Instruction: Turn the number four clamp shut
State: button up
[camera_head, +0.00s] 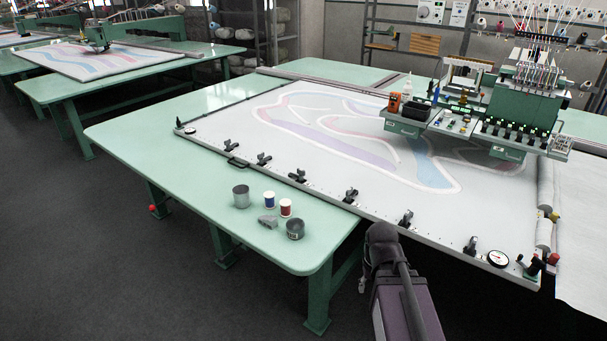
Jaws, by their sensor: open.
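A row of black toggle clamps runs along the near rail (320,196) of the white tufting frame. From the left, clamps stand at the first (229,146), second (263,158), third (298,175), fourth (351,195), fifth (405,218) and sixth (471,245) places. I cannot read any numbers, so which one is number four is not certain. The third seems to lean left, unlike the others, whose handles look more upright; they are too small to tell which are shut. My arm rises at lower right, below the rail, touching no clamp. I cannot make out my gripper.
Round gauges (498,258) sit at both rail ends. A green tufting head (520,105) stands over the cloth's far right.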

aim_at(301, 173)
jog(key=k, duration=1.25)
jog(key=u, duration=0.55)
jog(key=i, duration=2.4)
jog(key=z, duration=0.55)
